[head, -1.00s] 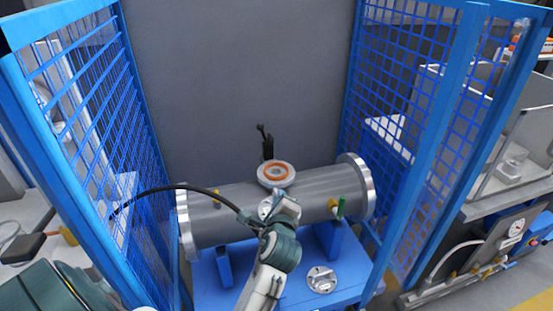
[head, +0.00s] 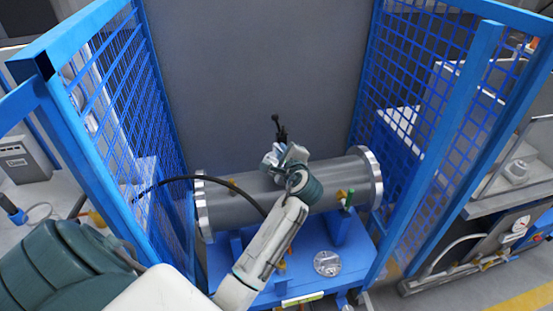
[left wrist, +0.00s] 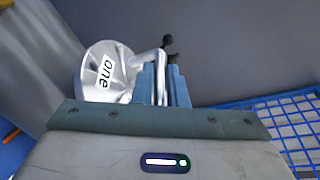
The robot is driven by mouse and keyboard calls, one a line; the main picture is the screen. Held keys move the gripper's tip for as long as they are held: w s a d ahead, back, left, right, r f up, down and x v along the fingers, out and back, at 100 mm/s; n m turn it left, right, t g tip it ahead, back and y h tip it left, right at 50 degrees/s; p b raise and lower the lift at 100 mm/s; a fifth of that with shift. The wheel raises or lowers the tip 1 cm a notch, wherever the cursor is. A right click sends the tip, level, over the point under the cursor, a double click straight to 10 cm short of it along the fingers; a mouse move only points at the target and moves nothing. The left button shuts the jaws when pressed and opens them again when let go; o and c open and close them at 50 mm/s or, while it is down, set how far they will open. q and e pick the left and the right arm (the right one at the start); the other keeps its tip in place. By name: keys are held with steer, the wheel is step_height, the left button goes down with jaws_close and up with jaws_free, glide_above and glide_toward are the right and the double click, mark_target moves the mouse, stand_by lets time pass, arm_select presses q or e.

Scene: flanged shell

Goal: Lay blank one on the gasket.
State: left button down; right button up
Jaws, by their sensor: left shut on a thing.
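Blank one is a shiny metal disc (left wrist: 92,78) with the word "one" on a white label; it stands tilted in the left wrist view. My left gripper (left wrist: 164,76) has its blue fingers shut on the blank's handle, to the right of the disc. My right gripper is not in view.
A second metal disc (head: 327,263) lies on the blue stand (head: 300,268) in front of the shell. Blue mesh fences (head: 115,110) close in both sides. A black hose (head: 215,180) crosses at left.

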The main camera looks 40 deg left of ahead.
arm_select(q)
steer(key=w, duration=0.2)
steer(key=w+a, duration=0.1)
steer(key=w, duration=0.1)
steer(key=w+p, duration=0.1)
steer(key=w, duration=0.1)
steer(key=shift+a, duration=0.35)
steer(key=f, duration=0.1)
steer(key=f+p, duration=0.1)
steer(key=f, duration=0.1)
steer(key=shift+w+a, duration=0.1)
steer(key=shift+w, duration=0.3)
steer(key=shift+f+p, duration=0.3)
steer(key=shift+f, duration=0.1)
steer(key=c, duration=1.6)
jaws_free()
steer(key=shift+f, duration=0.2)
steer(key=shift+o, duration=0.7)
steer(key=shift+s+r, duration=0.1)
